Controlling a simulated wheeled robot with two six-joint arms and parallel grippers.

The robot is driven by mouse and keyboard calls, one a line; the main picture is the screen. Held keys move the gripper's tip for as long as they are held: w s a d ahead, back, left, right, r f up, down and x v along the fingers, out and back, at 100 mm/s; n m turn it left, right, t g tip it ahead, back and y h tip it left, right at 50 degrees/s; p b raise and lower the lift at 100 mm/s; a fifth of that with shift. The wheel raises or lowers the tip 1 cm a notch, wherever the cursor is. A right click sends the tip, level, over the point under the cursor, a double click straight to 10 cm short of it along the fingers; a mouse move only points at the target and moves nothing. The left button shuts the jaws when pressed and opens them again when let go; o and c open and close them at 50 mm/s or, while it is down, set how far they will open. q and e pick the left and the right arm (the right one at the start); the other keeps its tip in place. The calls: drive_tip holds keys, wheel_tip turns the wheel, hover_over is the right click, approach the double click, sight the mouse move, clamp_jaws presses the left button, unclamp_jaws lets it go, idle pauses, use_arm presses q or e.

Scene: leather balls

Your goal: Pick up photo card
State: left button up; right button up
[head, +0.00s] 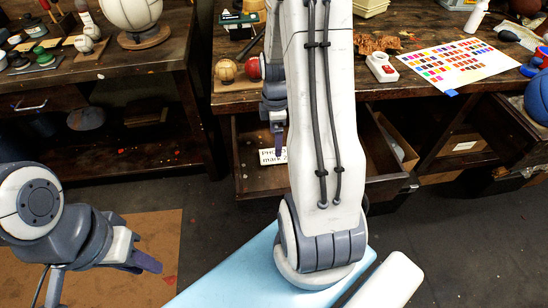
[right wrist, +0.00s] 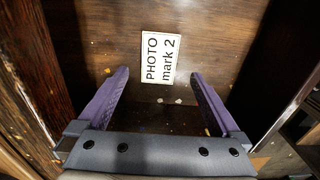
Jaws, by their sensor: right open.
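The photo card (right wrist: 161,57) is a small white card printed "PHOTO mark 2". It lies flat on the brown wooden bottom of an open drawer. In the head view the card (head: 267,157) is partly hidden behind my right arm and gripper. My right gripper (right wrist: 160,78) is open and empty, with its purple fingers reaching down into the drawer and the card between and just beyond the tips. In the head view my right gripper (head: 277,143) shows beside the card. My left gripper (head: 146,262) is at the lower left, away from the card; its finger gap is not clear.
The open drawer (head: 252,191) has side walls close around my right gripper. The workbench (head: 235,98) above holds two small balls, a colour chart (head: 460,63) and a red-and-white box (head: 381,68). Another bench (head: 150,75) stands at the left. Floor between them is clear.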

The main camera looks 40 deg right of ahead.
sight(274, 157)
wheel_tip(274, 157, down, 7)
drive_tip(key=shift+w+a+f+b, duration=0.1)
drive_tip(key=shift+b, duration=0.2)
drive_tip(key=c, duration=1.3)
